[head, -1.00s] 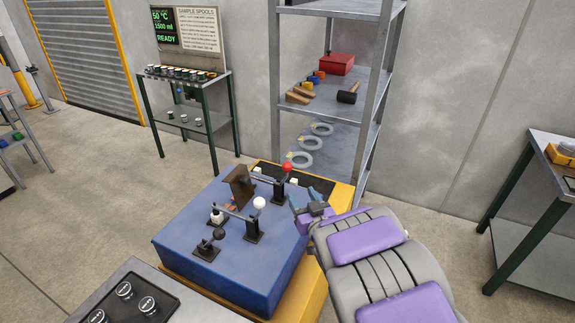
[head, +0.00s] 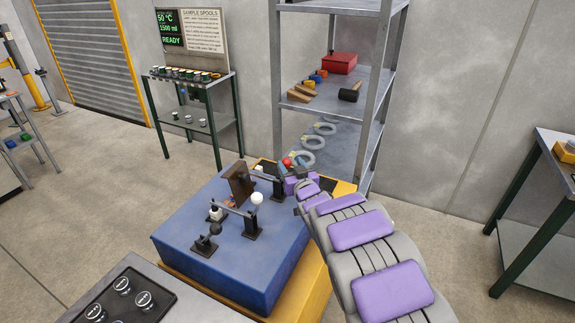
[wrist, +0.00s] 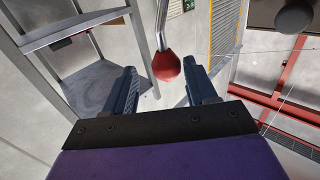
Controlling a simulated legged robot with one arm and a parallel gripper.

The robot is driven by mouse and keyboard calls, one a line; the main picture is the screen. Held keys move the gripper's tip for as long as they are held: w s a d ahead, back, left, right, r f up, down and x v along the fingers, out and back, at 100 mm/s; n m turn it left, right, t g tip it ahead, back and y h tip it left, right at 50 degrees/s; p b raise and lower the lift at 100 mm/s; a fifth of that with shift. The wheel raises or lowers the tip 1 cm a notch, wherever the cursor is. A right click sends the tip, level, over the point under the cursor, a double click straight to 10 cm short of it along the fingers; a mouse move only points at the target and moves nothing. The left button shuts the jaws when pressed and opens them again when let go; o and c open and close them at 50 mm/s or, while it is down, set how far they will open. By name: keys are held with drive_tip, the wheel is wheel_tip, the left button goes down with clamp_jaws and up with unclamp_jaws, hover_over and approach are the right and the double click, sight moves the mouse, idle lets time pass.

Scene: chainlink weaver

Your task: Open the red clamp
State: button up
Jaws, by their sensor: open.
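The red clamp's ball knob (head: 287,162) is at the back right of the blue machine top (head: 225,262). Its lever runs left over the black bracket (head: 276,188). In the wrist view the red knob (wrist: 166,65) hangs on a metal rod between the two blue fingers. My gripper (wrist: 163,88) is open around the line of the knob, and contact cannot be told. In the head view my gripper (head: 291,172) is at the red knob, with its fingers partly hidden. A white-knobbed clamp (head: 256,198) and a dark-knobbed clamp (head: 215,229) stand nearer the front.
A brown upright block (head: 239,182) stands beside the clamps. A metal shelf (head: 335,118) with a mallet, blocks and rings is close behind. A table (head: 548,190) stands at the right.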

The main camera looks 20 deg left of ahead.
sight(284, 163)
drive_tip(key=shift+x, duration=0.85)
drive_tip(key=shift+w+a+f, duration=0.1)
drive_tip(key=shift+a+f, duration=0.05)
drive_tip(key=shift+a, duration=0.35)
drive_tip(key=shift+w+a+f, duration=0.1)
drive_tip(key=shift+a, duration=0.4)
drive_tip(key=shift+d+r, duration=0.15)
drive_tip(key=shift+d, duration=0.3)
drive_tip(key=shift+c, duration=0.5)
drive_tip(key=shift+d, duration=0.2)
drive_tip(key=shift+c, duration=0.9)
drive_tip(key=shift+s+a, duration=0.1)
drive_tip(key=shift+a, duration=0.15)
clamp_jaws()
